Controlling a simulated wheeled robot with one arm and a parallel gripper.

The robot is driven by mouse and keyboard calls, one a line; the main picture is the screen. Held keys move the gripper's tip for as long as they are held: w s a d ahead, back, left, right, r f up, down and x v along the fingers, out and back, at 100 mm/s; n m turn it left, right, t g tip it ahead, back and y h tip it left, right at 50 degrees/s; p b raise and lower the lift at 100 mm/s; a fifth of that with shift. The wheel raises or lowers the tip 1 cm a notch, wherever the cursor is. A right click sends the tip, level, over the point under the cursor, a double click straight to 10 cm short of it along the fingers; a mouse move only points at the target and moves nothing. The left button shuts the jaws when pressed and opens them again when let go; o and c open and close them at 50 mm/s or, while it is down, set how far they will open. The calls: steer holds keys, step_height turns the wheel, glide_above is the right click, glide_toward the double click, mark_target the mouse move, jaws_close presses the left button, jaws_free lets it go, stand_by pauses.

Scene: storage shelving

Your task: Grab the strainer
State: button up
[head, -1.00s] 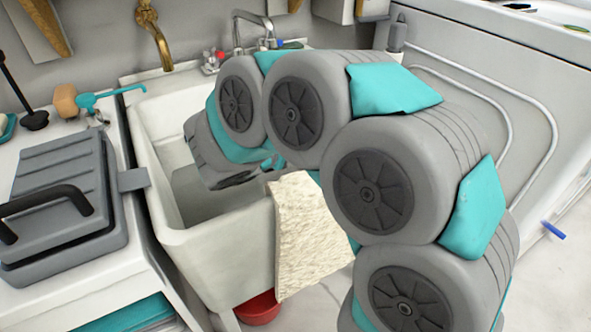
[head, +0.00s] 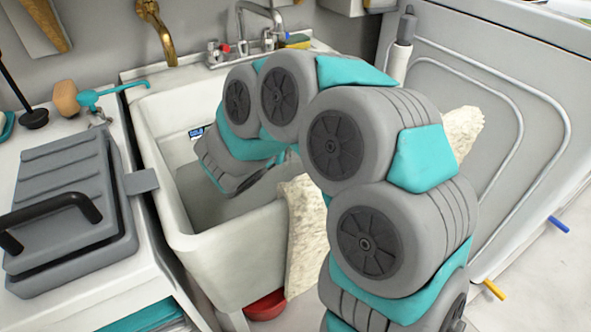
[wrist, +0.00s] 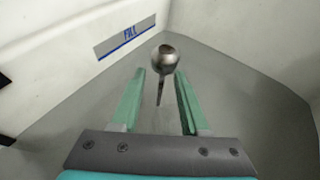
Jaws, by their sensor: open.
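In the wrist view a small metal strainer (wrist: 164,60) with a round bowl and a thin dark handle is inside the sink. Its bowl shows just past my fingertips, and its handle points back between the fingers. My gripper (wrist: 160,78) is open, with one green finger on each side of the handle. I cannot tell how far above the strainer the fingers are. In the head view my arm bends down into the white sink (head: 215,252); the gripper's fingers and the strainer are hidden there.
A chrome faucet (head: 262,22) and a brass tap stand behind the sink. A grey case with a black handle (head: 60,212) lies on the left counter. A cream towel (head: 300,235) hangs at the sink's right edge. A red bowl (head: 265,306) is below.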

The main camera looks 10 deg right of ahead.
steer(key=shift+x, duration=2.15)
steer(key=shift+s+d+r, duration=0.1)
jaws_close()
